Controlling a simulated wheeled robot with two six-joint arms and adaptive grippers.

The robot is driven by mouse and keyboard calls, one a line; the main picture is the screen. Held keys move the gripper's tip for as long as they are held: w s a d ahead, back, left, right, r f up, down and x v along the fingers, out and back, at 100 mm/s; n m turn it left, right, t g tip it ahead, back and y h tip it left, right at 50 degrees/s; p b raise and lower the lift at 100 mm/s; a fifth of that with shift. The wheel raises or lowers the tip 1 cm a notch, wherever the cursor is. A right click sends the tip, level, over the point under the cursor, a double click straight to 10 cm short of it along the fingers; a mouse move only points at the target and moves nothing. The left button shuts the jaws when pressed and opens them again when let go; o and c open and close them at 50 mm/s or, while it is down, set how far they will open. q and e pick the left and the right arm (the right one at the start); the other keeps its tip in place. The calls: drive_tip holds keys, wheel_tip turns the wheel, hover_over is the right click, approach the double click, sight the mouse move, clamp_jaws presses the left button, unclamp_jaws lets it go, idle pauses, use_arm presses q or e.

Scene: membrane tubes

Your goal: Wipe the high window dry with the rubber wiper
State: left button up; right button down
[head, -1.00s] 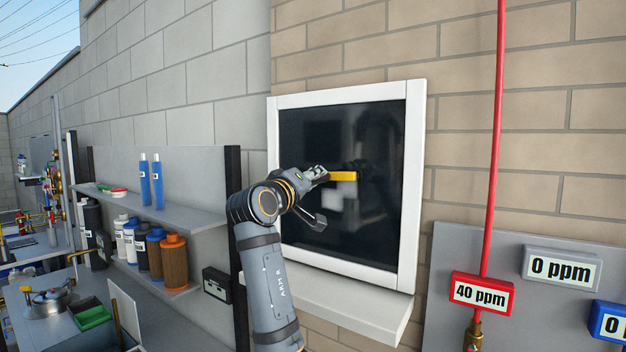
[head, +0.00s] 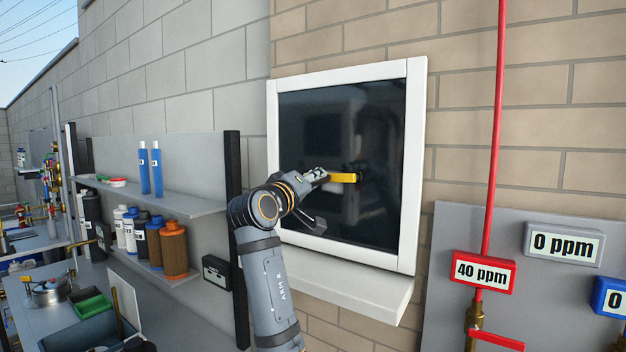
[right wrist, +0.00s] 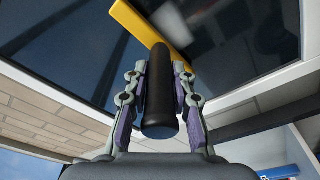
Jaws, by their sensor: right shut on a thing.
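The high window (head: 345,115) has dark glass in a white frame and is set in the brick wall. My right gripper (head: 318,174) is in front of the middle of the glass. It is shut on the rubber wiper (head: 343,178), whose yellow head lies at the glass. In the right wrist view the fingers (right wrist: 159,78) clasp the wiper's black handle (right wrist: 158,105), and the yellow head crosses the pane beyond. I cannot tell if the rubber edge touches the glass. Water on the pane cannot be made out clearly. My left gripper is out of view.
A white sill (head: 345,285) juts out under the window. At left, shelves (head: 150,205) hold several bottles. At right, a red pipe (head: 495,130) runs down to a red 40 ppm display (head: 484,272) on a grey panel.

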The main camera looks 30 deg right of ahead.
drive_tip(key=shift+f, duration=0.6)
wheel_tip(320, 180, down, 3)
drive_tip(key=b, duration=0.2)
drive_tip(key=shift+f+b, duration=0.1)
drive_tip(key=shift+b, duration=0.2)
drive_tip(key=b+v, duration=0.2)
drive_tip(key=v, duration=0.5)
drive_tip(key=shift+w+a+r, duration=0.2)
drive_tip(key=shift+w+r, duration=0.15)
drive_tip(key=shift+r, duration=0.05)
drive_tip(key=shift+d, duration=0.1)
